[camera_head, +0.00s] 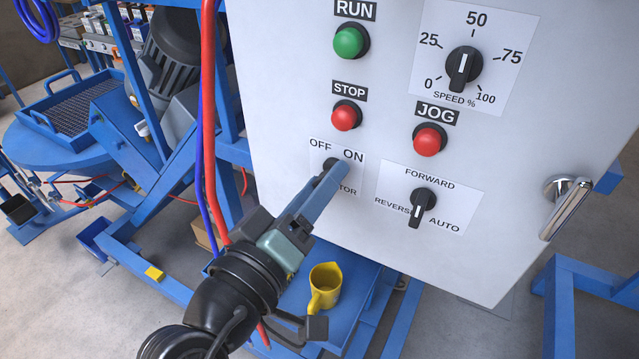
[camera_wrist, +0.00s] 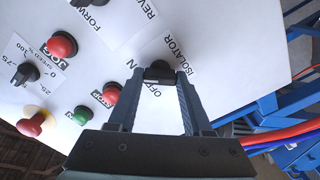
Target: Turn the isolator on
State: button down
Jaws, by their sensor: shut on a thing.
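The isolator knob (camera_wrist: 158,69) is black and sits on a white label plate on the control panel, with OFF, ON and ISOLATOR printed around it. In the head view the knob (camera_head: 329,164) is mostly hidden behind my blue fingers. My gripper (camera_head: 335,172) reaches up to the panel from the lower left. In the wrist view my gripper (camera_wrist: 160,76) has one fingertip on each side of the knob and is shut on it. Which mark the knob points to cannot be made out.
Near the knob are the red stop button (camera_head: 346,115), red jog button (camera_head: 430,139), green run button (camera_head: 350,41), forward/reverse selector (camera_head: 422,202) and speed dial (camera_head: 462,67). A metal door handle (camera_head: 567,206) is at right. A yellow jug (camera_head: 325,287) stands below the panel.

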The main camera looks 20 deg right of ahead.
jog(key=shift+c, duration=1.6)
grip_release()
jog(key=b+v, duration=0.2)
jog(key=v, duration=1.1)
jog(key=w+a+r+t+y+p, duration=0.1)
jog(key=w+r+t+y, duration=0.35)
jog(key=r, duration=0.35)
jog(key=w+a+r+t+y+p, duration=0.25)
jog(key=w+r+t, duration=0.2)
jog(key=r, duration=0.35)
jog(key=s+r+t+y, duration=0.3)
jog(key=r, duration=0.6)
jog(key=s+r+t+y, duration=0.3)
jog(key=r+t+y, duration=0.1)
jog(key=r, duration=0.5)
jog(key=shift+a+r+n+p, duration=0.15)
jog(key=shift+r+n+p, duration=0.15)
jog(key=shift+p, duration=0.05)
